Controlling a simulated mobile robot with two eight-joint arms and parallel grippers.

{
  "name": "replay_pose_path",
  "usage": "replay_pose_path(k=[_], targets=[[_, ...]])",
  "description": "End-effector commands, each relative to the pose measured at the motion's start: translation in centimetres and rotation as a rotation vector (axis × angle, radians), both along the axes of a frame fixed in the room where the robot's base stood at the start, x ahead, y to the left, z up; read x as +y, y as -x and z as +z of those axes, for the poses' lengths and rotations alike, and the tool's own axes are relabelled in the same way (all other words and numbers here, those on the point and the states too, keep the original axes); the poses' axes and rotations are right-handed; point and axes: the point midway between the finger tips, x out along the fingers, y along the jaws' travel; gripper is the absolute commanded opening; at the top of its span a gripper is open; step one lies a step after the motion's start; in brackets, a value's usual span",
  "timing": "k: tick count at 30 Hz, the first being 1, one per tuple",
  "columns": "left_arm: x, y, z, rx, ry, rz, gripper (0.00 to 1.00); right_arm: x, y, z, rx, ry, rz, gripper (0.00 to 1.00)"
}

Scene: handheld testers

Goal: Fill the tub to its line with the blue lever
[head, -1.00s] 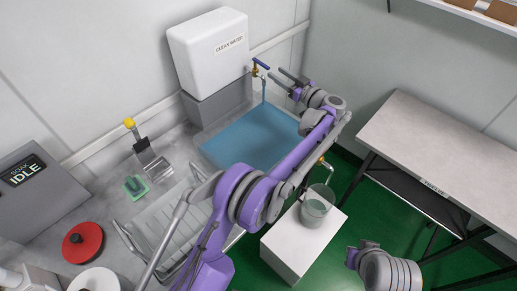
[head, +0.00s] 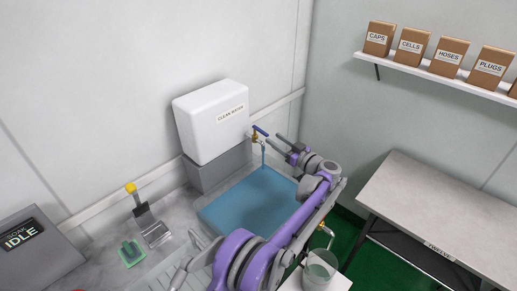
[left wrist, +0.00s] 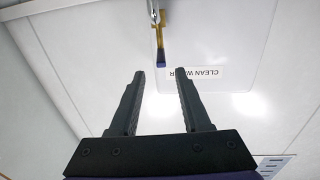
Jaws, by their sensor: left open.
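The blue lever (head: 261,130) sits on the brass tap beside the white clean-water tank (head: 212,122). A thin blue stream (head: 263,156) runs down from the tap. Below it is the tub (head: 232,215), showing a broad blue water surface; I cannot make out its line. My left gripper (head: 280,142) is open and empty, just right of the lever and apart from it. In the left wrist view, the lever (left wrist: 161,58) lies beyond the open fingertips (left wrist: 151,76). My left arm hides the tub's right front part. My right gripper is out of view.
A yellow-knobbed device (head: 142,213), a green item (head: 131,252) and a box reading IDLE (head: 30,255) are at the left. A grey table (head: 445,215) and shelf boxes (head: 448,56) are at the right.

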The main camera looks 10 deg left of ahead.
Motion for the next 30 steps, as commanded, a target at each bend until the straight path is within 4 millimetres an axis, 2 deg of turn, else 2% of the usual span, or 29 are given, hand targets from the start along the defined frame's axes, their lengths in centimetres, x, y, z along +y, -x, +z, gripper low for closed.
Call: replay_pose_path(k=[9,15,21,29,30], targets=[[4.7,-3.4,0.1,-0.001,0.0,0.004,0.47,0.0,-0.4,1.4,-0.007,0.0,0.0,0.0],[7.1,-5.2,0.1,-0.001,0.0,0.002,0.47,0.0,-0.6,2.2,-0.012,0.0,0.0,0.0],[8.0,-5.9,-0.1,0.0,0.0,0.001,0.47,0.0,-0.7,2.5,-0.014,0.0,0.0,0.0],[8.1,-6.0,-0.2,0.0,0.0,0.0,0.47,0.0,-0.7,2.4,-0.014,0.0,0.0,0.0],[8.1,-5.9,-0.1,0.0,0.0,0.001,0.4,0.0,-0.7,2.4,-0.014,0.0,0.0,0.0]])
